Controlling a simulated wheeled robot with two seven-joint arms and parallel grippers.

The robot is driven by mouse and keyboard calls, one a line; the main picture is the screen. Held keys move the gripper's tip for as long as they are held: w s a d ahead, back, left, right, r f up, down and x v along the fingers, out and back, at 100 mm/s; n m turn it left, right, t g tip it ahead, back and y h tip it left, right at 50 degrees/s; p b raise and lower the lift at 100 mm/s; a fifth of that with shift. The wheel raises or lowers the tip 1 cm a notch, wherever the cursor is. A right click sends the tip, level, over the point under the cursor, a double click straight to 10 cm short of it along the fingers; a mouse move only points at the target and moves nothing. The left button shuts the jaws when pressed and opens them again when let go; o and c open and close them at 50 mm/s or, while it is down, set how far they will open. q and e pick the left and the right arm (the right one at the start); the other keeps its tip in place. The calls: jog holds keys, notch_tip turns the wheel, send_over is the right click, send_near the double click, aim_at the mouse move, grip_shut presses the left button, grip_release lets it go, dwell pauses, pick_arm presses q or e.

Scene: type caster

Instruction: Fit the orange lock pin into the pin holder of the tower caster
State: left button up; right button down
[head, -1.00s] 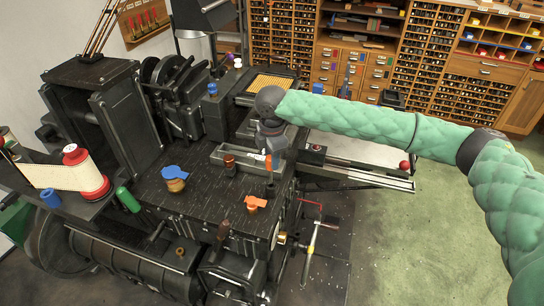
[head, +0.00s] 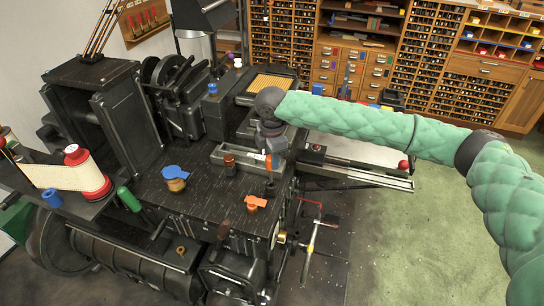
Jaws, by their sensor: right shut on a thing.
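My right gripper (head: 268,152) points down over the dark top of the tower caster (head: 215,195), at the front end of a grey trough. It is shut on a small upright orange pin (head: 268,162), which shows just below the fingers. The pin's lower end is over or in a dark part of the caster; I cannot tell how deep it sits. The pin holder cannot be made out clearly under the gripper. My left gripper is out of view.
A flat orange knob (head: 255,203), a blue-topped brass piece (head: 175,178) and a red-brown knob (head: 230,164) stand on the caster's top near the gripper. A rail with a red ball (head: 404,165) sticks out to the right.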

aim_at(272, 181)
pick_arm(q)
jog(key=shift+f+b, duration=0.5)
jog(key=shift+b, duration=0.05)
pick_arm(e)
jog(key=shift+f, duration=2.75)
jog(key=c, duration=1)
grip_release()
jog(key=shift+c, duration=0.2)
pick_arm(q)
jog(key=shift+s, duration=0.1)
pick_arm(e)
jog(key=shift+r+b, duration=0.4)
jog(key=shift+r, duration=0.2)
notch_tip(272, 181, up, 5)
jog(key=shift+f+b, duration=0.2)
jog(key=shift+b, duration=0.8)
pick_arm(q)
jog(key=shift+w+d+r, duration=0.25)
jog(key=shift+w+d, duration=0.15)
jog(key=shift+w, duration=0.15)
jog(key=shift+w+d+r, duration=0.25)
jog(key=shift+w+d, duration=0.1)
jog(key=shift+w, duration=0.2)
pick_arm(e)
jog(key=shift+r, duration=0.95)
